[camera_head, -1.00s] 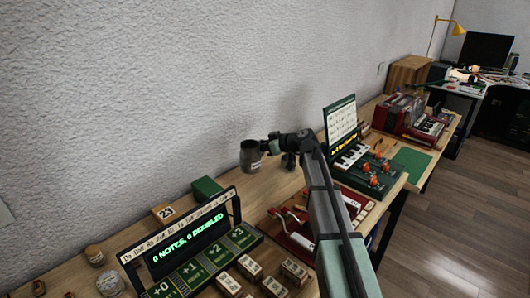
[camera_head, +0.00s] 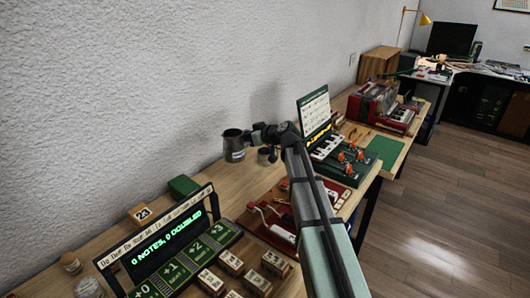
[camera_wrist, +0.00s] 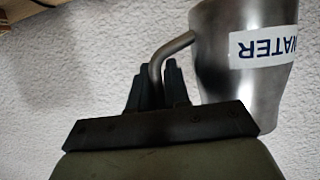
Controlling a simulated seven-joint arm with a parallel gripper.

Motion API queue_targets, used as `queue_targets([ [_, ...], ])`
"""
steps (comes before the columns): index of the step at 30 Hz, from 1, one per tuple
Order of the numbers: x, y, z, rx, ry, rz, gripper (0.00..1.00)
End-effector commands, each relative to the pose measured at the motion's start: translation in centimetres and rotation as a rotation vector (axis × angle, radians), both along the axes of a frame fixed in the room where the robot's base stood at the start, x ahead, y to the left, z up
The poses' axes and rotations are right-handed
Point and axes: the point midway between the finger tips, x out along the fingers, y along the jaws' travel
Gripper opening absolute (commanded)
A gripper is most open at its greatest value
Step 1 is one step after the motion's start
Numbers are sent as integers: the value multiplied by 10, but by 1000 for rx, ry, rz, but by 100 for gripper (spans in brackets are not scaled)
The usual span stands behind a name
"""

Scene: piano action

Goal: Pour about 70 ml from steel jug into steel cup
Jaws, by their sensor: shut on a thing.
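The steel jug (camera_head: 234,147) is in the air near the wall, about upright in the head view. In the wrist view the jug (camera_wrist: 240,85) shows a white label reading WATER. My gripper (camera_head: 251,134) is shut on the jug's handle; the wrist view shows its dark fingers (camera_wrist: 160,78) around the bent handle. A small grey cup, likely the steel cup (camera_head: 265,156), stands on the bench, right of the jug and below my gripper, partly hidden by the arm. The jug's contents are hidden.
A green box (camera_head: 183,187) and a block marked 23 (camera_head: 141,215) lie at the left. A lit display panel (camera_head: 168,247) stands in front. A red board (camera_head: 270,218) and a green keyboard unit (camera_head: 345,165) are to the right. Bench around the cup is partly clear.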

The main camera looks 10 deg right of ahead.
Motion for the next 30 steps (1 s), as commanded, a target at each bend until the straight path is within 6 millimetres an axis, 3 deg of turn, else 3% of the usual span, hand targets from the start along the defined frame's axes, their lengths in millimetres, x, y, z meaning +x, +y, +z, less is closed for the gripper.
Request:
queue_targets([
  [6,-10,-43,-20,-2,-3,-245,0],
  [12,-12,-74,-25,-4,-5,-423,0],
  [30,-23,-133,-23,-8,-7,-753,0],
])
